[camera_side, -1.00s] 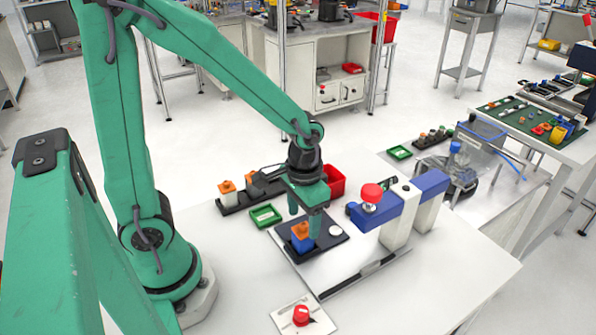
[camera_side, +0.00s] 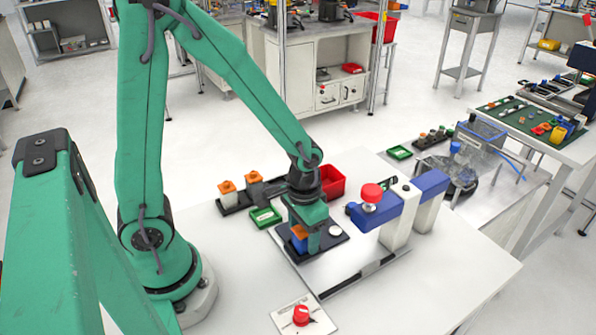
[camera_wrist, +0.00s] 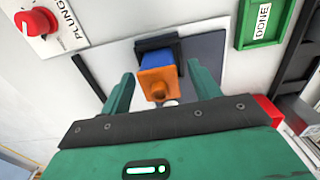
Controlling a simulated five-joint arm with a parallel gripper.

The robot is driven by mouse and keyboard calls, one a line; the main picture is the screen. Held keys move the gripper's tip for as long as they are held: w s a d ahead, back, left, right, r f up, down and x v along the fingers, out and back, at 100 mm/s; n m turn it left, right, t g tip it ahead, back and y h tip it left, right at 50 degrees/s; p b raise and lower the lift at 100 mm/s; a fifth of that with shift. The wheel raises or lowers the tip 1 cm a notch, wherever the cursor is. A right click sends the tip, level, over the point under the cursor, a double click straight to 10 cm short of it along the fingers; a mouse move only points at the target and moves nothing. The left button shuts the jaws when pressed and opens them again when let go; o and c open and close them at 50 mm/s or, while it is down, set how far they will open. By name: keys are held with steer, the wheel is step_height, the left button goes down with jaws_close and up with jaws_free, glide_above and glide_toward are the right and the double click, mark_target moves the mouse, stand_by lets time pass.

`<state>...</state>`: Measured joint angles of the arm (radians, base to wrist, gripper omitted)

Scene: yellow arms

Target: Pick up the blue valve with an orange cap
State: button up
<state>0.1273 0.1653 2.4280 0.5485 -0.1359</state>
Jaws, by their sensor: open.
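The blue valve with an orange cap (camera_side: 299,240) stands upright on a dark plate (camera_side: 335,241) on the white table. In the wrist view the blue valve with its orange cap (camera_wrist: 158,80) lies between the two green fingers of my gripper (camera_wrist: 158,88). My gripper (camera_side: 307,240) is open, with a finger on either side of the valve and a visible gap on each side in the wrist view. In the side view a finger partly hides the valve.
A blue and white press with a red knob (camera_side: 372,193) stands right of the plate. A green tray (camera_side: 265,217), a dark rack (camera_side: 236,205) with orange-capped parts and a red bin (camera_side: 331,182) are behind.

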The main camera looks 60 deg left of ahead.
steer(key=c, duration=1.2)
steer(key=shift+r, duration=0.1)
steer(key=shift+r, duration=1.35)
steer(key=s+d+r, duration=0.2)
steer(key=d, duration=0.1)
steer(key=s+d+r, duration=0.2)
steer(key=d+r, duration=0.1)
steer(key=s+d+r, duration=0.3)
steer(key=shift+s+d, duration=0.1)
